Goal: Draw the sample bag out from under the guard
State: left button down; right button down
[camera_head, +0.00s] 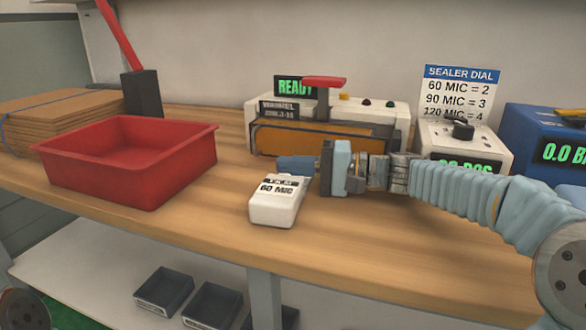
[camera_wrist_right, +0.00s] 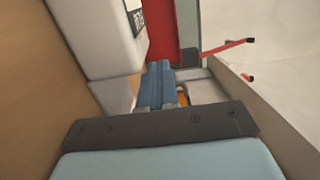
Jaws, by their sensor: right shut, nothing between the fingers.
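The sealer (camera_head: 262,106) stands at the back of the bench, with an amber guard (camera_head: 320,138) across its front and a red-topped handle (camera_head: 323,82) above. Its display reads READY. I cannot make out a sample bag; the area under the guard is partly hidden by my right gripper. My right gripper (camera_head: 292,164) is shut and empty, pointing left in front of the guard. Its closed blue fingers also show in the right wrist view (camera_wrist_right: 160,85). A white block labelled 60 MIC (camera_head: 275,212) stands just below the fingers; whether they touch is unclear. My left gripper is out of view.
A red tray (camera_head: 130,185) sits at left, before stacked brown boards (camera_head: 65,108) and a dark stand with a red bar (camera_head: 142,92). At right are a dial box (camera_head: 490,145), its SEALER DIAL card (camera_head: 460,90) and a blue device (camera_head: 530,125). The front bench (camera_head: 390,250) is clear.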

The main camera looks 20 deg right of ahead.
aim_at(295, 176)
jog(key=shift+s+f, duration=0.1)
jog(key=shift+s, duration=0.45)
jog(key=shift+s+f, duration=0.1)
jog(key=shift+s, duration=0.1)
jog(key=shift+s+a+b, duration=0.15)
jog(key=shift+s+b, duration=0.7)
jog(key=shift+b, duration=0.25)
jog(key=shift+s, duration=0.1)
